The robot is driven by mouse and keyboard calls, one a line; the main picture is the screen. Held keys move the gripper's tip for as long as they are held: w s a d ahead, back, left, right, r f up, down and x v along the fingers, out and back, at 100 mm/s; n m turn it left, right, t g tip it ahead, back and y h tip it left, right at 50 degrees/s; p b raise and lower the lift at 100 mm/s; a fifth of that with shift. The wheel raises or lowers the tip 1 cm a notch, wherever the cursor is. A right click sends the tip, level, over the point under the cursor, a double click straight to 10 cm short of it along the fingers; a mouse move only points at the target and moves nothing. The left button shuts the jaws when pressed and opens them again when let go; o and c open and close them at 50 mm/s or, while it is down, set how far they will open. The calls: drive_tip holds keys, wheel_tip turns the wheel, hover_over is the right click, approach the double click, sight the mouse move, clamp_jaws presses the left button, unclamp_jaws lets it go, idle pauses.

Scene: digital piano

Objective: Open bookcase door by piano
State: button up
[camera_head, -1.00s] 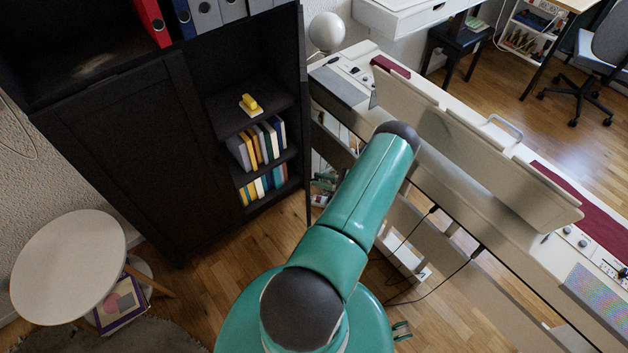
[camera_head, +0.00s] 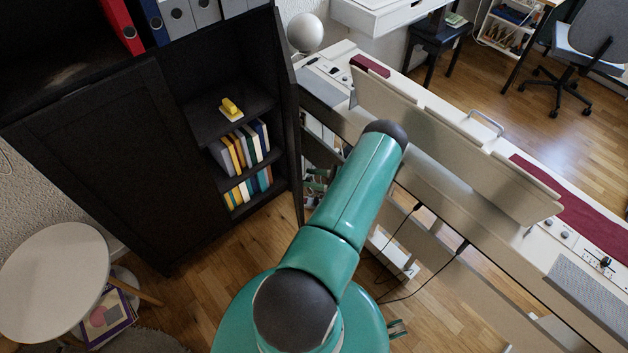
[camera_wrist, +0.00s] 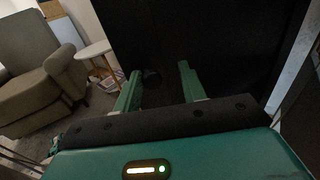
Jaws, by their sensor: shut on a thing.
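The black bookcase (camera_head: 168,235) stands at the left in the head view. Its left door (camera_head: 105,165) is closed. Its right compartment is exposed, and the right door (camera_head: 291,130) stands swung out beside the piano, seen nearly edge-on. In the wrist view a dark panel, which looks like this door (camera_wrist: 225,45), fills the middle. My gripper (camera_wrist: 158,74) has its two green fingers apart at the panel, with a small dark round knob (camera_wrist: 152,77) between them.
The white digital piano (camera_head: 455,165) runs along the right, close to the door. A round white side table (camera_head: 55,275) stands at the lower left. Books and a yellow object (camera_head: 230,108) sit on the shelves. Wood floor (camera_head: 215,290) is clear before the bookcase.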

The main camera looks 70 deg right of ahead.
sight(299, 172)
drive_tip(key=shift+o, duration=0.8)
drive_tip(key=shift+w+d+r, duration=0.1)
drive_tip(key=shift+d, duration=0.05)
drive_tip(key=shift+s+a, duration=0.2)
drive_tip(key=a+r, duration=0.1)
drive_tip(key=r, duration=0.2)
drive_tip(key=s+a+r, duration=0.1)
drive_tip(key=a+r, duration=0.1)
drive_tip(key=r, duration=0.1)
drive_tip(key=a+r, duration=0.1)
drive_tip(key=r, duration=0.2)
drive_tip(key=shift+s+a+r, duration=0.1)
drive_tip(key=shift+s+a, duration=0.05)
drive_tip(key=shift+a, duration=0.2)
drive_tip(key=s+a+r, duration=0.2)
drive_tip(key=a+r, duration=0.1)
drive_tip(key=a, duration=0.5)
drive_tip(key=shift+s+a+r, duration=0.3)
drive_tip(key=shift+s+r, duration=0.05)
drive_tip(key=shift+r, duration=0.05)
